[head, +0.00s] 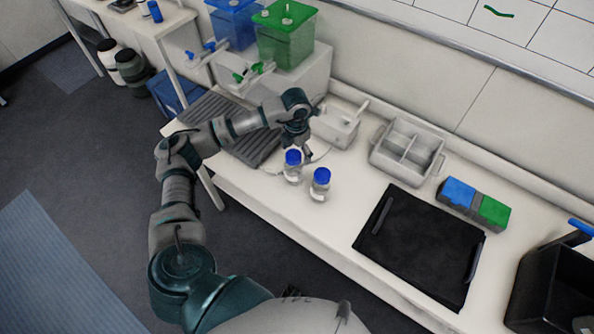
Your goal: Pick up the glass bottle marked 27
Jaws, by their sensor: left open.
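Two small clear glass bottles with blue caps stand upright near the front edge of the white bench. One is the left bottle (292,175); the other is the right bottle (320,191), slightly nearer to me. I cannot read a number on either one. My left gripper (299,147) points down just behind and above the left bottle's cap. It is open, and no bottle is lifted. Its fingers are small and partly hidden by the cap. My right gripper is not in view.
A black tray (378,246) lies right of the bottles. A grey divided caddy (379,156), a white box (338,129) and blue and green blocks (459,191) sit behind. A ribbed grey mat (215,112) and blue and green tanks (283,42) are at left.

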